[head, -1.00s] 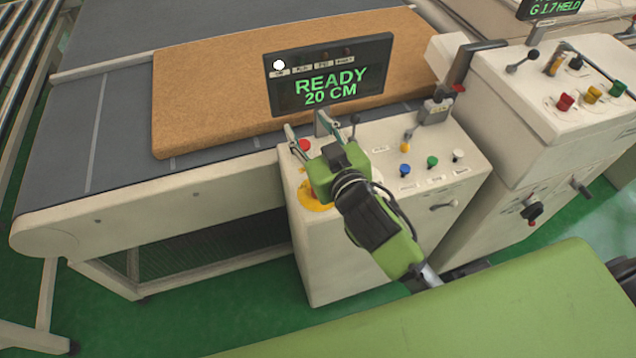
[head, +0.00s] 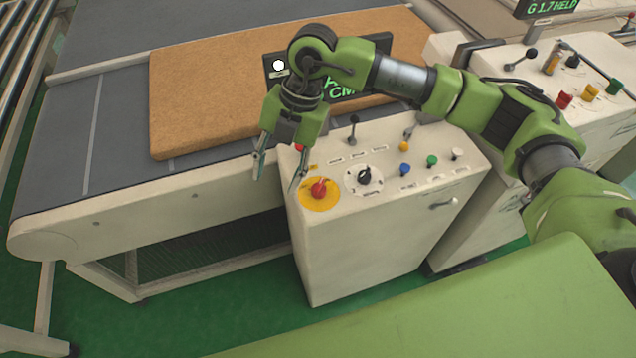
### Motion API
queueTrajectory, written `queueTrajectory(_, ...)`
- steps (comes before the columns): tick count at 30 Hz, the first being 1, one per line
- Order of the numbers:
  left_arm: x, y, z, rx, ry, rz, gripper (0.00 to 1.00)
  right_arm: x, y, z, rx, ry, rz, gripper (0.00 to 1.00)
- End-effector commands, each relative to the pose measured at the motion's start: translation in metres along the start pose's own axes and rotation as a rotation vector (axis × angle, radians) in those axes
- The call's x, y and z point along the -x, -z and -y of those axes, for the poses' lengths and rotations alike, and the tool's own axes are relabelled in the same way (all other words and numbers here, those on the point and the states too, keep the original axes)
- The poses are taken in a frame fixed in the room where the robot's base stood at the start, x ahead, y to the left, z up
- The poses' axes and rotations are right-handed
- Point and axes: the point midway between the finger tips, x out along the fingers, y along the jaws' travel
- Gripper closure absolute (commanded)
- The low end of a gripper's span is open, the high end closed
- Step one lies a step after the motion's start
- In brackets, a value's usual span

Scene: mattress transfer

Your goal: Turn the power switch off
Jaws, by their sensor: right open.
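I cannot tell whether that finger touches the box. A black selector knob (head: 365,175) stands right of the red switch. My left gripper is not in view.
Blue (head: 404,169), green (head: 432,160) and orange (head: 404,146) buttons and a lever (head: 353,130) share the panel. My arm partly hides the display (head: 379,45). A brown mattress (head: 205,95) lies on the conveyor (head: 60,150) behind. A second console (head: 540,95) stands right.

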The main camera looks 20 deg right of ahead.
Motion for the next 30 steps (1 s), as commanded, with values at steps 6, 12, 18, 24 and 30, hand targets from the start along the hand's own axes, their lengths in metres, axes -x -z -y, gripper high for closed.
queueTrajectory(6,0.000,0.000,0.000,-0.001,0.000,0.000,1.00,0.042,-0.069,0.051,-0.158,0.201,0.243,0.57)
queueTrajectory(12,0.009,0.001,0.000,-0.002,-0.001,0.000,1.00,0.033,-0.077,0.060,-0.177,0.222,0.261,0.57)
queueTrajectory(18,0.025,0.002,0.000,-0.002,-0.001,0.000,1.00,-0.004,-0.084,0.069,-0.174,0.222,0.256,0.57)
queueTrajectory(24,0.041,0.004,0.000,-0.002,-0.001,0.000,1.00,-0.044,-0.094,0.078,-0.174,0.221,0.256,0.57)
queueTrajectory(30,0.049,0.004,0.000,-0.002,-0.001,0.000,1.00,-0.073,-0.102,0.084,-0.173,0.218,0.256,0.57)
